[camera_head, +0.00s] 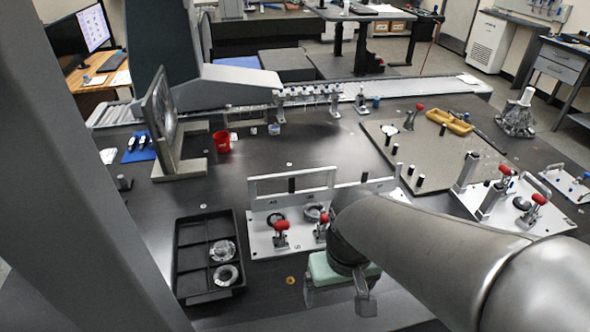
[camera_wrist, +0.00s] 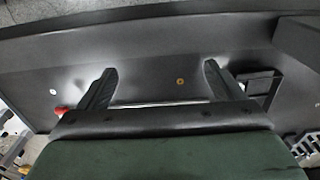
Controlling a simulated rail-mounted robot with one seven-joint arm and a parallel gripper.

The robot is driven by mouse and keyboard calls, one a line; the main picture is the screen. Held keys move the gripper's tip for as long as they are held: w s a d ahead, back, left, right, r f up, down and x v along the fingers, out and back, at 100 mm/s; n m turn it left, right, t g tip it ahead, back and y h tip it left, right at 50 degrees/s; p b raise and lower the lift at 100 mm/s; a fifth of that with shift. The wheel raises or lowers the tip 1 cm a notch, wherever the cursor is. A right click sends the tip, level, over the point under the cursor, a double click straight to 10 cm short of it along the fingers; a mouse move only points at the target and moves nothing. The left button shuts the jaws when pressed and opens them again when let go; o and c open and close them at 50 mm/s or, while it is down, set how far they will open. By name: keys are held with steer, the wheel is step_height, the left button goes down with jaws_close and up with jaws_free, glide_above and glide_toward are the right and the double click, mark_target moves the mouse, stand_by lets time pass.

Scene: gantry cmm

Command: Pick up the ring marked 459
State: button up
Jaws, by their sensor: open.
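Two metallic rings lie in the right-hand compartments of a black divided tray (camera_head: 181,262): an upper ring (camera_head: 222,251) and a lower ring (camera_head: 226,275). A dark ring (camera_head: 275,218) and a metallic ring (camera_head: 314,213) sit on a white fixture plate (camera_head: 262,243) behind red-tipped clamps. I cannot read 459 on any of them. My gripper (camera_head: 338,297) is open and empty, to the right of the tray and in front of the fixture. In the wrist view its two fingers (camera_wrist: 160,72) stand wide apart over dark tabletop, with no ring between them.
A small brass-coloured disc (camera_head: 291,281) lies on the table beside my gripper; it also shows in the wrist view (camera_wrist: 180,81). Red-tipped clamps (camera_head: 281,228) rise from the fixture. A red cup (camera_head: 222,141) stands farther back. Dark tabletop between cup and tray is mostly clear.

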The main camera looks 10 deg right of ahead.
steer(key=t+b, duration=0.1)
glide_above(314, 212)
steer(key=s, duration=0.1)
step_height(314, 212, down, 15)
steer(key=shift+w+f+p, duration=0.2)
steer(key=shift+f+p, duration=0.1)
steer(key=shift+f, duration=1.3)
steer(key=shift+w+f+p, duration=0.15)
steer(key=shift+f+p, duration=0.1)
steer(key=shift+f, duration=1.3)
steer(key=c, duration=1.4)
